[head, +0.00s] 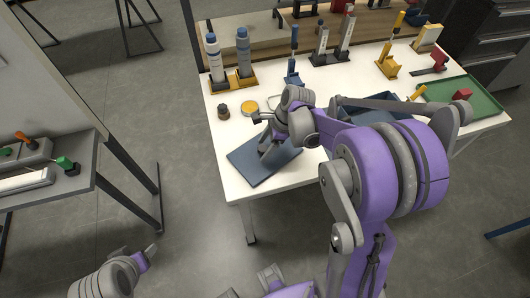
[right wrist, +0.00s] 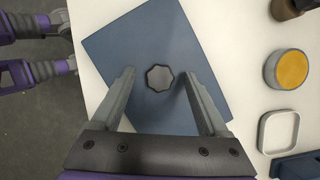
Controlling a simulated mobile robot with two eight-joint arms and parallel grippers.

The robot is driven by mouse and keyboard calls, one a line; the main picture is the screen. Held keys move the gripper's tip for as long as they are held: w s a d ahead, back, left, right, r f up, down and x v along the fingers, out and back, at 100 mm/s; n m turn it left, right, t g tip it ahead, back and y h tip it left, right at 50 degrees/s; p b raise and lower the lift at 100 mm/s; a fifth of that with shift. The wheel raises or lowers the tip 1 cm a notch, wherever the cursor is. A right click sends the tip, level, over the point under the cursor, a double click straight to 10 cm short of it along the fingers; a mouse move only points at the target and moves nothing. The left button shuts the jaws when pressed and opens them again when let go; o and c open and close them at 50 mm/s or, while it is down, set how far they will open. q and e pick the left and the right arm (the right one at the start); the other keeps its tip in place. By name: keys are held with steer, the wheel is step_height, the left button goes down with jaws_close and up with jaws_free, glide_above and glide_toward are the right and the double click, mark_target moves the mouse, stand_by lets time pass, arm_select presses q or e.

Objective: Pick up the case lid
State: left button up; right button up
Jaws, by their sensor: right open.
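The case lid (head: 250,167) appears as a flat dark-blue square panel on the white table's near left corner. In the right wrist view, the lid (right wrist: 150,35) has a dark scalloped knob (right wrist: 160,78) at its middle. My right gripper (head: 269,149) is over the lid, pointing down. Its open fingers (right wrist: 158,76) show on either side of the knob, with nothing held. I cannot tell the exact height of the fingertips above the lid. My left gripper (head: 148,252) is low at the lower left, away from the table; its jaws are unclear.
A dark-blue open box (head: 385,115) is partly hidden behind my right arm. An orange-topped round tin (head: 250,108) and a small dark jar (head: 223,111) stand beyond the lid. Bottles (head: 244,55) in a yellow holder are behind them. A green tray (head: 470,95) is at right.

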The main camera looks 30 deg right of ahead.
jaws_close()
steer(key=shift+r, duration=0.1)
stand_by(0.3)
